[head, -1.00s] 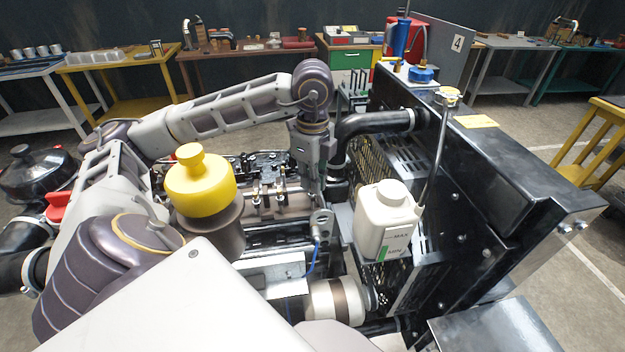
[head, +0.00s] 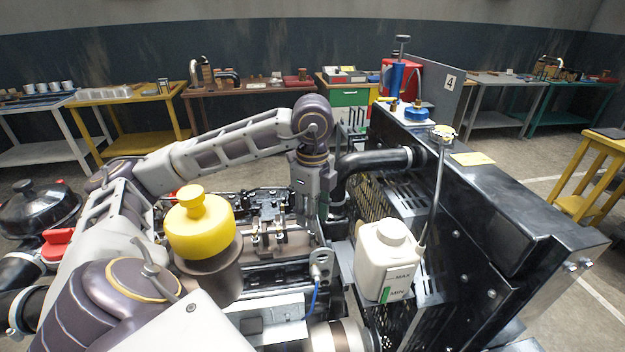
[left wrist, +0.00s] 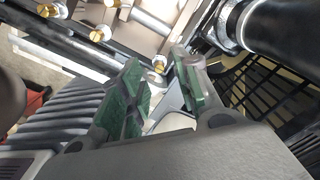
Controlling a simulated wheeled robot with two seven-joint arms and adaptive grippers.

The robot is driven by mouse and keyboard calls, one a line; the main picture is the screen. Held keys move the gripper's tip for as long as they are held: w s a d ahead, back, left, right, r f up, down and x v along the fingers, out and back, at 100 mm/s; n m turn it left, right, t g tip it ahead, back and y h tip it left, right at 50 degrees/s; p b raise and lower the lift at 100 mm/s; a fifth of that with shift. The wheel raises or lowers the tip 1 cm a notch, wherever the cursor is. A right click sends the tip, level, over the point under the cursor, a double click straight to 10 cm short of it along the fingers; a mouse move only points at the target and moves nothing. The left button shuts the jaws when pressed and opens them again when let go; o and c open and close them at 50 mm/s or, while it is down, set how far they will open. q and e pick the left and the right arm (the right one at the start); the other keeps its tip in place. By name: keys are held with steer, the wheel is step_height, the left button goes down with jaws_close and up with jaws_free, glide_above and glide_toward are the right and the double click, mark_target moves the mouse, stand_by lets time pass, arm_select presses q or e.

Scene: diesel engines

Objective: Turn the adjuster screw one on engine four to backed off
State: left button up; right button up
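Engine four's top (head: 265,215) lies below my left arm in the head view, with small brass adjuster screws (head: 254,239) along it. In the left wrist view, one brass screw (left wrist: 160,66) shows just beyond and between the fingertips, and others (left wrist: 101,33) sit in a row toward the upper left. I cannot tell which is screw one. My left gripper (head: 310,217) points down beside the valve gear, and its green-padded fingers (left wrist: 156,74) stand apart with nothing held between them. Whether they touch the screw is unclear. My right gripper is out of view.
A yellow-capped filler (head: 199,228) stands left of the gripper. A white coolant bottle (head: 387,262), a black hose (head: 378,160) and the radiator housing (head: 510,225) with a "4" sign (head: 449,83) behind it crowd the right. Workbenches line the back wall.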

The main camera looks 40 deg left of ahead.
arm_select(q)
step_height(320, 180, up, 8)
steer(key=shift+f, duration=0.15)
stand_by(1.1)
steer(key=shift+r, duration=0.6)
steer(key=shift+r, duration=0.35)
steer(key=shift+r, duration=0.4)
stand_by(0.4)
